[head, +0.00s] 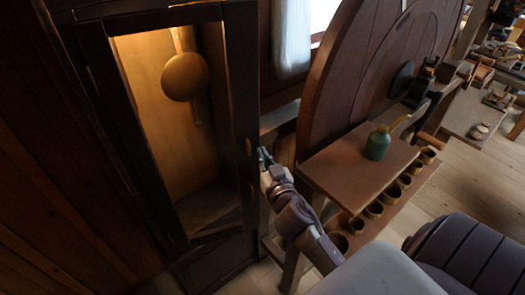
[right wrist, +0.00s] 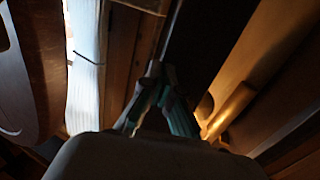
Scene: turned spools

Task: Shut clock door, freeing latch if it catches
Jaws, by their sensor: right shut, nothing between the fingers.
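The tall dark clock case (head: 215,258) stands at the left in the head view. Its narrow framed door (head: 240,75) has a dark right stile with a small brass latch or knob (head: 249,147). A round brass pendulum (head: 185,77) shows in the lit interior. I cannot tell how far the door stands from its frame. My right gripper (head: 264,158) is at the stile's right side, close to the latch; contact is unclear. In the right wrist view the gripper (right wrist: 157,70) has its fingertips together, empty, before a dark board. My left gripper is not in view.
A large round wooden wheel (head: 335,75) stands right of the case. A wooden bench (head: 335,170) carries a green oil can (head: 377,143), with several cups (head: 375,209) on a lower shelf. Clear wooden floor (head: 460,190) lies at the right.

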